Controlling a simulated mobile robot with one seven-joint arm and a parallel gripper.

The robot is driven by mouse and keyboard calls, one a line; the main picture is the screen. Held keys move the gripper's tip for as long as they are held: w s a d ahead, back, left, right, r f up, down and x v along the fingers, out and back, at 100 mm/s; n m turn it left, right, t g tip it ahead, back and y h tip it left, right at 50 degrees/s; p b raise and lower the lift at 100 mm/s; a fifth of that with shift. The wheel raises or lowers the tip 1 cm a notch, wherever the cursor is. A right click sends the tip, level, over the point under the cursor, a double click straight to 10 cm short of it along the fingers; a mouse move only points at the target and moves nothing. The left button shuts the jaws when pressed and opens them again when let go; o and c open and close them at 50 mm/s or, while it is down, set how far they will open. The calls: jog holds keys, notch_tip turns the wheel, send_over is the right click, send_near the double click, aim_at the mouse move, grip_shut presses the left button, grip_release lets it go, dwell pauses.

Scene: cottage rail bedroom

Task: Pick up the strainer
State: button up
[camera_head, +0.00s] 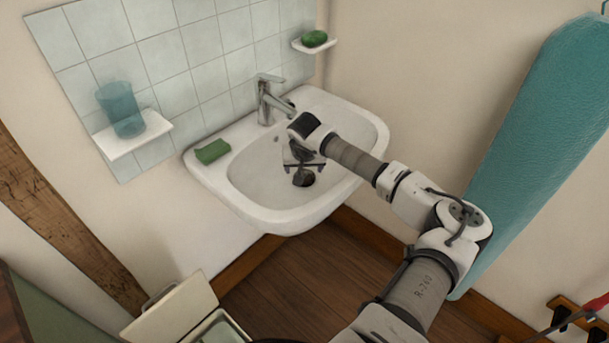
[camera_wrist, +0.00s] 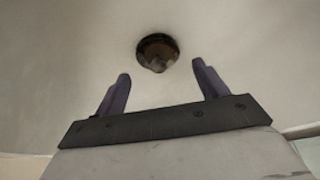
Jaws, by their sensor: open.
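A small dark round piece, which looks like the strainer (camera_head: 304,179), sits at the drain in the bottom of the white sink (camera_head: 245,180). I cannot clearly tell its rim from the drain hole. In the wrist view the strainer (camera_wrist: 157,50) shows as a dark brown disc with a paler spot at its lower edge. My gripper (camera_head: 303,166) is inside the basin, above and close to it. In the wrist view my gripper (camera_wrist: 160,70) has its two fingers apart and nothing between them; the strainer lies just beyond the fingertips, roughly centred.
The faucet (camera_head: 264,100) stands at the sink's back, close to my wrist. A green sponge (camera_head: 212,151) lies on the left rim. A shelf (camera_head: 133,137) holds a blue cup (camera_head: 121,108); a soap dish holds green soap (camera_head: 314,38). A teal board (camera_head: 540,130) stands right of my arm.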

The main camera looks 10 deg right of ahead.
aim_at(305, 171)
jog(key=p+x, duration=0.1)
jog(key=x, duration=0.1)
jog(key=p+x, duration=0.1)
jog(key=x, duration=0.2)
jog(key=shift+w+d+r, duration=0.15)
jog(key=shift+w, duration=0.1)
jog(key=c, duration=0.7)
